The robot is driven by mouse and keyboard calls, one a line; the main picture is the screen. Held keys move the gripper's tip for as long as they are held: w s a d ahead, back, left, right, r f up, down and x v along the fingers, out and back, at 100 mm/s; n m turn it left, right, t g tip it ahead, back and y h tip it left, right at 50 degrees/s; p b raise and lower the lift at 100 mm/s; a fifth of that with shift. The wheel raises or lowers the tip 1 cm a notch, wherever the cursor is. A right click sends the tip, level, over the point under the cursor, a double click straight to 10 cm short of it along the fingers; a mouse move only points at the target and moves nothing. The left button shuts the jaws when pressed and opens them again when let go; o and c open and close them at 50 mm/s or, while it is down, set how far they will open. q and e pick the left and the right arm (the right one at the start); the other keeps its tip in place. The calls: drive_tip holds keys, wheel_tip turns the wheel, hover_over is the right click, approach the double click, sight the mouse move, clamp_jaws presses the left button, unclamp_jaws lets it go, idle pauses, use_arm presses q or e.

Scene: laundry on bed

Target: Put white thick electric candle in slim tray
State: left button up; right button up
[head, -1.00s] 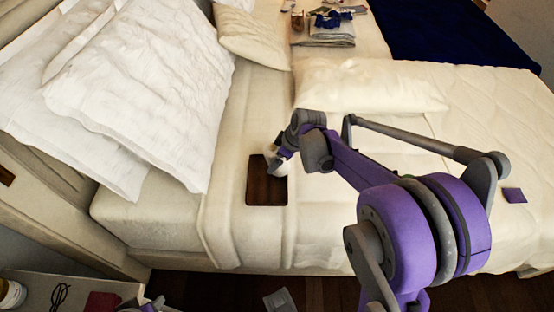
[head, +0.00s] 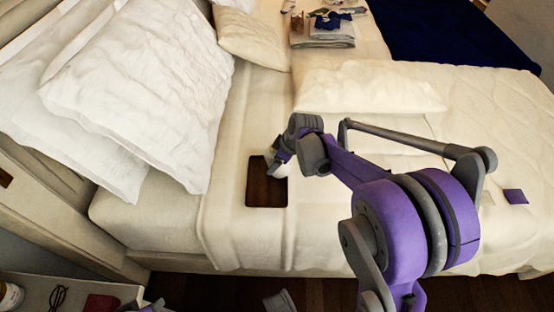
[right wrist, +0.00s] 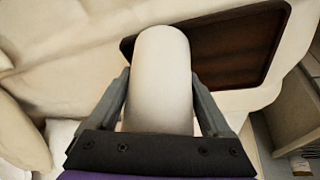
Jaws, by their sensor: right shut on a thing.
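The slim tray (head: 265,188) is a dark brown rectangle lying on the cream bedding near the bed's front edge. It also shows in the right wrist view (right wrist: 232,42), behind the candle. The white thick electric candle (right wrist: 160,75) is between the two fingers of my right gripper (right wrist: 160,108), which is shut on it. In the head view the right gripper (head: 277,160) is at the tray's upper right edge, and the candle is mostly hidden by it. I cannot tell whether the candle touches the tray. My left gripper is not clearly in view.
Large white pillows (head: 130,95) lie left of the tray. A nightstand (head: 75,285) with several small items stands at the lower left. Folded cloths (head: 322,38) lie at the back, and a dark blue blanket (head: 450,35) at the far right. Bedding below the tray is clear.

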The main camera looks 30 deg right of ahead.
sight(267, 148)
wheel_tip(267, 148, up, 8)
drive_tip(key=shift+r+p, duration=0.15)
drive_tip(key=shift+p, duration=0.85)
drive_tip(key=shift+w+a+r+m+t+y+p, duration=0.5)
drive_tip(key=shift+w+a+r+m+t+p, duration=0.25)
drive_tip(key=shift+w+a+r, duration=0.1)
drive_tip(key=shift+w+a+f, duration=0.2)
drive_tip(key=shift+f, duration=0.05)
wheel_tip(267, 148, down, 10)
drive_tip(key=shift+r+b, duration=0.1)
drive_tip(key=shift+b, duration=0.85)
